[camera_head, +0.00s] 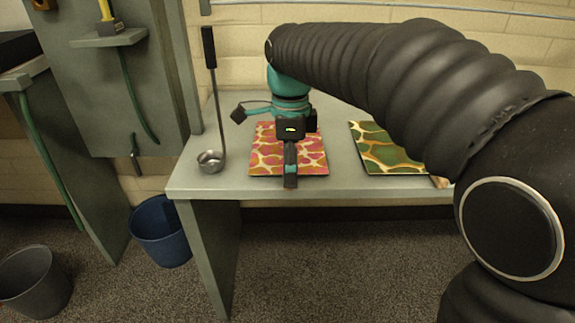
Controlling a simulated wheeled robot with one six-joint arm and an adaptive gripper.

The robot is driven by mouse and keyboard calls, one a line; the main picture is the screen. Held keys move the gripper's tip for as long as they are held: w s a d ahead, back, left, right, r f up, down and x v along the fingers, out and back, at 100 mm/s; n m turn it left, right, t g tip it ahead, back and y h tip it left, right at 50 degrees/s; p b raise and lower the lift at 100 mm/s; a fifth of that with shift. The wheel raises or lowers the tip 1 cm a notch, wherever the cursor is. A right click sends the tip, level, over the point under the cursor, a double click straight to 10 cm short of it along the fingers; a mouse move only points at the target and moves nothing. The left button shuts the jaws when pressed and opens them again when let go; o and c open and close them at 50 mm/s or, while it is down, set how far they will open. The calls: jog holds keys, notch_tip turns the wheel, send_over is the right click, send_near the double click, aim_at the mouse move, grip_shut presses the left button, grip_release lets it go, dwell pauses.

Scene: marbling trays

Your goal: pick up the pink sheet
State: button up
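The pink sheet (267,160), with a yellow-cream veined pattern, lies flat on the grey table at the middle of the view. My gripper (290,182) points down over the sheet, and its tip is at the sheet's front edge. Its fingers are seen in line as one dark bar, so their opening is hidden. I cannot tell whether the fingers touch the sheet. My gripper and wrist cover the middle of the sheet.
A green and yellow patterned sheet (382,155) lies to the right, partly behind my arm. A metal ladle (211,161) with a long upright black handle is at the left on the table (222,185). A blue bucket (160,232) and a dark bucket (34,282) stand on the floor.

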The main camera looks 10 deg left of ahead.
jog(key=shift+f, duration=0.65)
jog(key=c, duration=0.8)
jog(key=shift+c, duration=0.2)
